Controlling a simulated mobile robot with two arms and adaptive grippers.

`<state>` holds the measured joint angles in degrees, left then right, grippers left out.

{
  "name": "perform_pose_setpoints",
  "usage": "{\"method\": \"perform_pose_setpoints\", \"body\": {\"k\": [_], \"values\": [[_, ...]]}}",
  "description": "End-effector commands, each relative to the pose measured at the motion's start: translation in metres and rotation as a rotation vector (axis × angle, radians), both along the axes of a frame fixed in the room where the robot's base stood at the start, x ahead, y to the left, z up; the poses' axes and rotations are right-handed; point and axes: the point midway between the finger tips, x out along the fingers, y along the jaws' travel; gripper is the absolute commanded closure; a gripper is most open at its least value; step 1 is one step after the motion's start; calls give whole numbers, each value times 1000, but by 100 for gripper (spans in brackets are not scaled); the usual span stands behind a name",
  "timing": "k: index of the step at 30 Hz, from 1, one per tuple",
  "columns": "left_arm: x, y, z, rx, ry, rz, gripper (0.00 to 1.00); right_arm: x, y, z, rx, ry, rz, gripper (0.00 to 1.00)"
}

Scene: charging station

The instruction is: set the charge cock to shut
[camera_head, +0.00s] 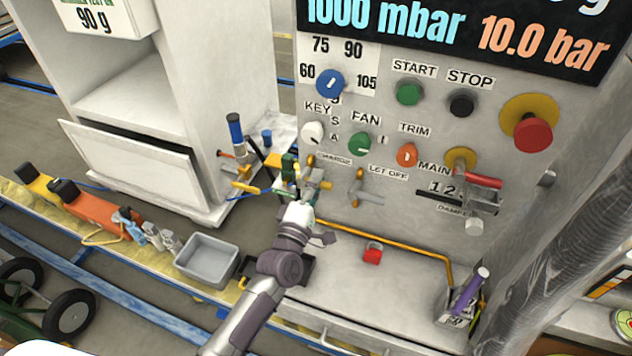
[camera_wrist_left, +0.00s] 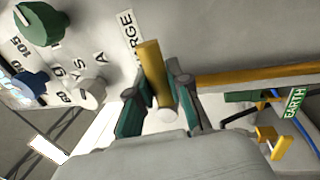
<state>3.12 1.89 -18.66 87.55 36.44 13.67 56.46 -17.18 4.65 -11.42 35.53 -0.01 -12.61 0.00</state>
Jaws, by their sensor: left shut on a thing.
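The charge cock (camera_head: 316,173) is a brass fitting on the grey panel, under the charge label (camera_head: 333,161), which my gripper partly hides. My left gripper (camera_head: 297,196) is at the cock. In the left wrist view my gripper (camera_wrist_left: 158,98) has its dark green fingers on either side of the cock's yellow bar (camera_wrist_left: 153,68) and is shut on it. The far end of the bar stands out past the fingers. The charge label (camera_wrist_left: 129,34) stands just beside it there. My right gripper is not in view.
The let-off cock (camera_head: 361,187) is close to the right. Knobs, including the green fan knob (camera_head: 360,143), are above. A yellow pipe (camera_head: 400,247) runs below. A red padlock (camera_head: 373,253) and grey bin (camera_head: 207,260) lie lower. The earth tag (camera_wrist_left: 294,103) hangs near the gripper.

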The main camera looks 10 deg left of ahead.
Motion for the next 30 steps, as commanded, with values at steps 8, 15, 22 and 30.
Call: {"method": "perform_pose_setpoints", "body": {"k": [8, 15, 22, 30], "values": [[0, 0, -1, -2, 1, 1, 56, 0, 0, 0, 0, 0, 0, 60], [-1, 0, -1, -1, 1, 0, 56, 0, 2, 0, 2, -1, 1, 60], [-31, 6, -8, 0, 4, -1, 56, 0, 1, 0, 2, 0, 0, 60], [-86, 17, -19, 0, 5, 0, 56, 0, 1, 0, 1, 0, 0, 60]]}}
